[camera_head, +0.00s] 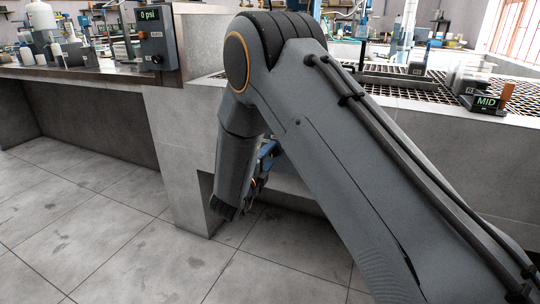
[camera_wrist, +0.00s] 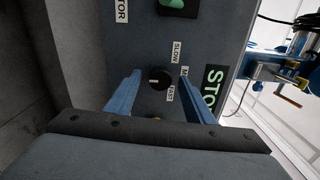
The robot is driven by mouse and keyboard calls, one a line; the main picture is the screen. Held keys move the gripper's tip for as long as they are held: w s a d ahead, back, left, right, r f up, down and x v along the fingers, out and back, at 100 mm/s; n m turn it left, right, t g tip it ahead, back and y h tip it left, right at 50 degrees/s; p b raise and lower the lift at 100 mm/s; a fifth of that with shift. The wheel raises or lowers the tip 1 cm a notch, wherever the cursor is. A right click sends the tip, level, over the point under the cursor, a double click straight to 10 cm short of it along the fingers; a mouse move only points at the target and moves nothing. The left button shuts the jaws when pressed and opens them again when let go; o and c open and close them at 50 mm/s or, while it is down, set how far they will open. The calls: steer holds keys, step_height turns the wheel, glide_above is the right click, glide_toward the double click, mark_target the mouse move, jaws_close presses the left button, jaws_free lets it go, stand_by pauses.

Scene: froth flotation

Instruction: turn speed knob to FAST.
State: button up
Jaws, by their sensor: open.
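In the wrist view a round black speed knob (camera_wrist: 160,78) sits on a dark grey panel (camera_wrist: 148,45), with SLOW, MED and FAST labels (camera_wrist: 170,93) along its right side. A light mark shows on the knob, but I cannot tell which label it points at. A display reading STOP (camera_wrist: 213,88) is to its right. My gripper (camera_wrist: 160,84) is open, its two blue fingers on either side of the knob in this view; contact cannot be told. In the head view my gripper (camera_head: 264,165) is partly hidden behind my arm, and the knob is not visible.
A green control (camera_wrist: 178,6) is above the knob. In the head view, a control box reading 0 psi (camera_head: 157,35) stands left on the bench, near bottles (camera_head: 72,52). A display reading MID (camera_head: 486,102) is right, beside dark grating (camera_head: 415,92). Floor (camera_head: 100,220) is clear at left.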

steer(key=v, duration=0.6)
steer(key=shift+s, duration=0.25)
steer(key=shift+a+r, duration=0.1)
